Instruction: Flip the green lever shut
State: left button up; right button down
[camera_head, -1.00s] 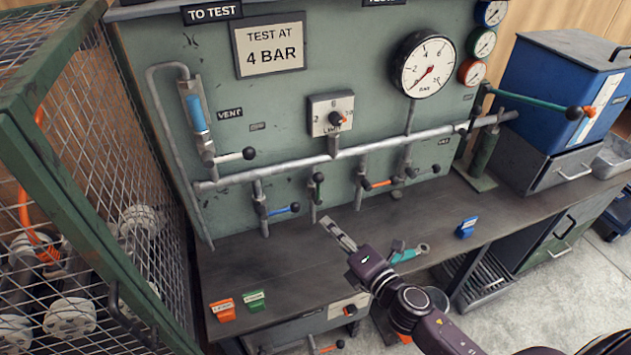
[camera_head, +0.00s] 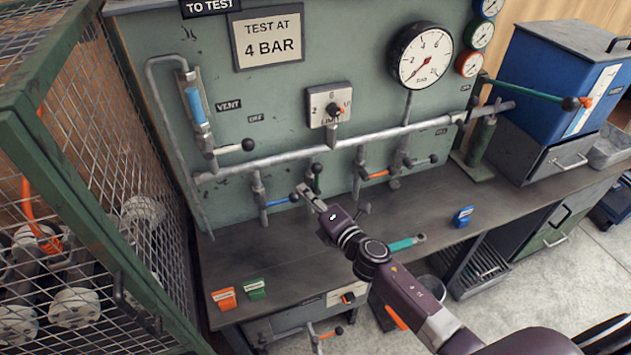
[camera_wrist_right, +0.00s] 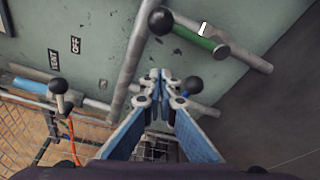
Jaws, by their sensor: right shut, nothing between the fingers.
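A green lever (camera_head: 316,182) with a black ball knob on top stands upright on the panel, in line with its short vertical pipe. In the right wrist view, the green lever (camera_wrist_right: 200,37) is at the top, apart from the fingers. My right gripper (camera_head: 304,192) is shut and empty, its tips just left of the green lever in the head view, between it and the blue lever's knob. The right gripper (camera_wrist_right: 161,76) shows in the wrist view with its fingertips together. My left gripper is not in view.
A blue lever (camera_head: 278,202) is just left of my fingertips. An orange lever (camera_head: 377,175) is to the right, and a white lever (camera_head: 229,149) to the left. A long green lever (camera_head: 535,97) sticks out at far right. A mesh cage (camera_head: 90,150) stands left.

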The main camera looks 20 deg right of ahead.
aim_at(316, 183)
jog(key=d, duration=0.1)
jog(key=w+d, duration=0.1)
jog(key=d+r, duration=0.1)
jog(key=shift+w+d+r+p, duration=0.1)
jog(key=shift+w+d+p, duration=0.1)
jog(key=shift+w+p, duration=0.1)
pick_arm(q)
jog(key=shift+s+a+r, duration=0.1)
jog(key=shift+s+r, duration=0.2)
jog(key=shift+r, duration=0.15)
